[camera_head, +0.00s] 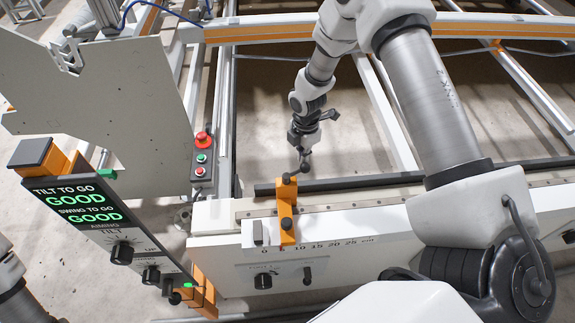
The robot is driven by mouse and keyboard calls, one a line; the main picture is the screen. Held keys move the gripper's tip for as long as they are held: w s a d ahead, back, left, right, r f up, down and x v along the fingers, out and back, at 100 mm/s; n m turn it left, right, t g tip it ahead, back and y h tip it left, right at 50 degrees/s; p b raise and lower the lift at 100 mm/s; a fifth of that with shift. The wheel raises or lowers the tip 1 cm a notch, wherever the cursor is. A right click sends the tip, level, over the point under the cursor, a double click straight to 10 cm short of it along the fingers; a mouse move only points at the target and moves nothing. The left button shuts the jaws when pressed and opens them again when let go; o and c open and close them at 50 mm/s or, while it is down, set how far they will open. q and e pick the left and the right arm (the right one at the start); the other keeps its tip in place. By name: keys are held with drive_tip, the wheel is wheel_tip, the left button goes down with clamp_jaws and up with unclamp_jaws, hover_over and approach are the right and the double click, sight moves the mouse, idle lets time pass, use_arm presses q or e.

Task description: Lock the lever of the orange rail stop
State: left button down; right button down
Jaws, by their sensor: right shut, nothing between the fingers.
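The orange rail stop (287,212) stands upright on the rail at the front beam, above the low end of a centimetre scale. My left gripper is not in view.
A display panel (80,214) reading GOOD twice, with knobs, stands at left. A button box (202,160) with a red button is behind it. The white front beam (340,248) carries a scale and knobs. Floor shows open between the frame rails.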

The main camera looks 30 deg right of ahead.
drive_tip(key=shift+s+d+p, duration=0.2)
drive_tip(key=shift+s+p, duration=0.15)
drive_tip(key=shift+s, duration=0.25)
drive_tip(key=shift+s+d+p, duration=0.1)
drive_tip(key=shift+s+p, duration=0.7)
wheel_tip(320, 180, up, 7)
drive_tip(key=w+p, duration=0.1)
drive_tip(key=p, duration=0.3)
drive_tip(key=shift+w+d+p, duration=0.2)
drive_tip(key=shift+d+p, duration=0.1)
drive_tip(key=shift+p, duration=0.05)
